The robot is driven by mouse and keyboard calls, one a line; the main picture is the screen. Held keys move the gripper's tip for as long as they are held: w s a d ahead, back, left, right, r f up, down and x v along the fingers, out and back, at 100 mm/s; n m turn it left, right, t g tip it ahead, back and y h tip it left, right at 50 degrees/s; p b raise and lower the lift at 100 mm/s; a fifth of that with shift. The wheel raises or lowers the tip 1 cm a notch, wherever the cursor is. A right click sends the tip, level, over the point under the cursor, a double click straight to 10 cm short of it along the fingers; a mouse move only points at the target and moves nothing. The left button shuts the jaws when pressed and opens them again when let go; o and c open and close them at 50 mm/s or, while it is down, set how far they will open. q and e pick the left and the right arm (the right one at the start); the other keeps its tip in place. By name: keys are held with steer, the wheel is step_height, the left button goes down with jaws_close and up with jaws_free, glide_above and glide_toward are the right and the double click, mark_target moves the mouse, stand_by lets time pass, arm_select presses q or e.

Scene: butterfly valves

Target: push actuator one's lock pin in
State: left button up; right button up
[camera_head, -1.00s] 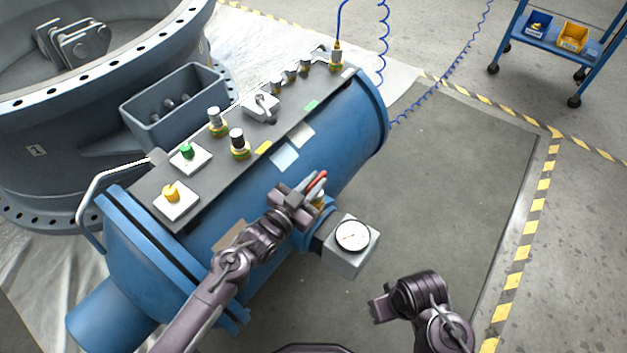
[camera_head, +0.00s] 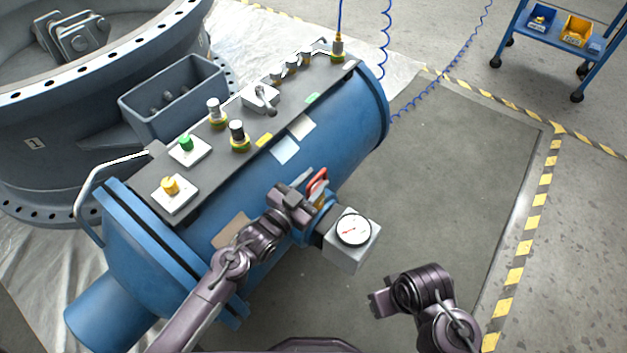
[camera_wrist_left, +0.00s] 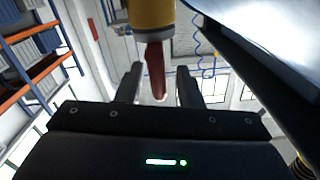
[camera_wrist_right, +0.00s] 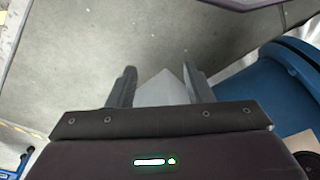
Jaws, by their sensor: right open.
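Actuator one appears to be the blue cylinder (camera_head: 345,125) with a dark top panel; I see no readable label. The panel carries a black-capped plunger (camera_head: 237,131) and a silver-capped plunger (camera_head: 213,107) on yellow-green collars; I cannot tell which is the lock pin. My left gripper (camera_head: 305,186) is at a red lever (camera_head: 318,180) on the cylinder's near side. In the left wrist view the red lever (camera_wrist_left: 155,72) hangs from a brass body between the open fingers, with gaps visible. My right gripper (camera_head: 372,304) is open and empty, low at the right.
A gauge (camera_head: 353,229) on a grey block sticks out beside my left gripper. Green (camera_head: 185,142) and yellow (camera_head: 170,185) buttons and a grey lever switch (camera_head: 262,97) are on the panel. A large grey flanged body (camera_head: 60,150) stands behind.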

arm_select(q)
steer(key=p+v, duration=0.1)
steer(key=v, duration=0.6)
steer(key=shift+s, duration=0.15)
arm_select(e)
steer(key=shift+s+d+f+g, duration=0.3)
steer(key=shift+d+g, duration=0.1)
steer(key=shift+d, duration=0.1)
arm_select(q)
steer(key=shift+a, duration=0.1)
arm_select(e)
steer(key=shift+w+r, duration=0.2)
steer(key=shift+s, duration=0.1)
